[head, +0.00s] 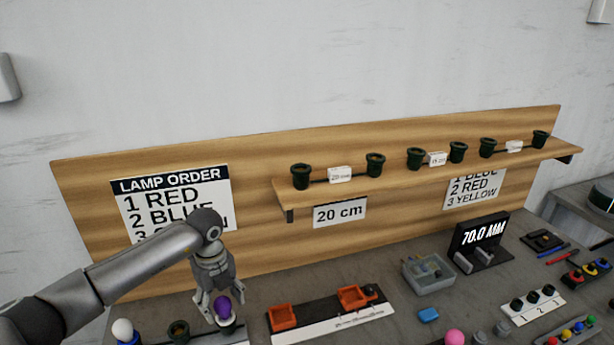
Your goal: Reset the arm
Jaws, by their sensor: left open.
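My left arm comes in from the left in the head view. My left gripper (217,300) points down with its fingers apart, just above and around a purple ball-topped piece (223,309) at the front of the bench. I cannot tell whether the fingers touch the piece. The gripper partly covers that piece. My right gripper is not in the head view.
A white ball-topped piece (122,330) and a dark green ring (179,331) stand left of the gripper. A fixture with orange blocks (283,317) is to its right. Behind is a wooden board (260,230) with a shelf (400,181) of green sockets. A grey bin (428,274) stands further right.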

